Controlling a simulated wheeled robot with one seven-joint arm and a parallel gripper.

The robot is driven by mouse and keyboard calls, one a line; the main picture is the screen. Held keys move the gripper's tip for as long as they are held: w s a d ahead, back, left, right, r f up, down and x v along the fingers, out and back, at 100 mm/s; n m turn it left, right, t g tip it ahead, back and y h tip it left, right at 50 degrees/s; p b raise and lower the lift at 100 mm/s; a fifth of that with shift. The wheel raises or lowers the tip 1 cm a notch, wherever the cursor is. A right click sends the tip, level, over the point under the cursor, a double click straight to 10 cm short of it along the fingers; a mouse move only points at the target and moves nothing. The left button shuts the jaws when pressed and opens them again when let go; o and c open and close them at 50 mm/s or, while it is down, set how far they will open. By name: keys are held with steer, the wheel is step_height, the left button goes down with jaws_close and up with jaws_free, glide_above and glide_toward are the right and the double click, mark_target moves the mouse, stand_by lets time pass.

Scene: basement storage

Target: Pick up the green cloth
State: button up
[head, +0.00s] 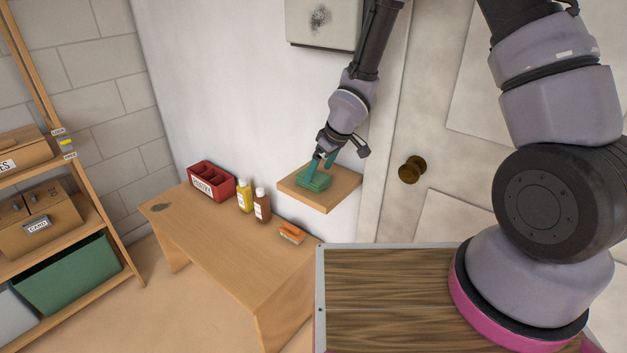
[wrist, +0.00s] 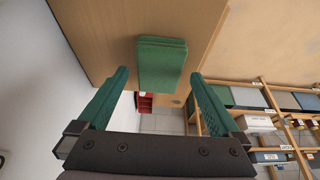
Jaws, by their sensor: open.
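The green cloth (head: 314,182) is a folded stack lying on a small wooden wall shelf (head: 346,192). In the wrist view the cloth (wrist: 162,62) shows ahead, between the lines of my two teal fingers. My gripper (head: 323,162) is open, with its fingers at or just above the cloth in the head view. In the wrist view my gripper (wrist: 159,74) has a finger on each side, wider apart than the cloth, and nothing is held. I cannot tell whether a finger touches the cloth.
Below the shelf, a wooden table (head: 215,245) holds a red divided bin (head: 211,182), a yellow bottle (head: 244,196), a brown bottle (head: 262,206) and an orange-topped brush or block (head: 291,234). A door with a brass knob (head: 411,169) is right of the shelf. Storage shelving (head: 100,220) stands left.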

mark_target(315, 178)
steer(key=x, duration=0.2)
steer(key=shift+a+f, duration=0.1)
steer(key=shift+f, duration=0.15)
steer(key=c, duration=1.2)
steer(key=shift+s+a+r, duration=0.1)
steer(key=shift+r, duration=0.4)
step_height(315, 178, up, 6)
steer(key=shift+f, duration=0.1)
steer(key=shift+s+a, duration=0.15)
steer(key=shift+s, duration=0.1)
steer(key=s+a, duration=0.4)
steer(key=s, duration=0.1)
steer(key=s+a, duration=0.3)
steer(key=s, duration=0.2)
steer(key=s+a, duration=0.4)
steer(key=s, duration=0.1)
steer(key=shift+a, duration=0.35)
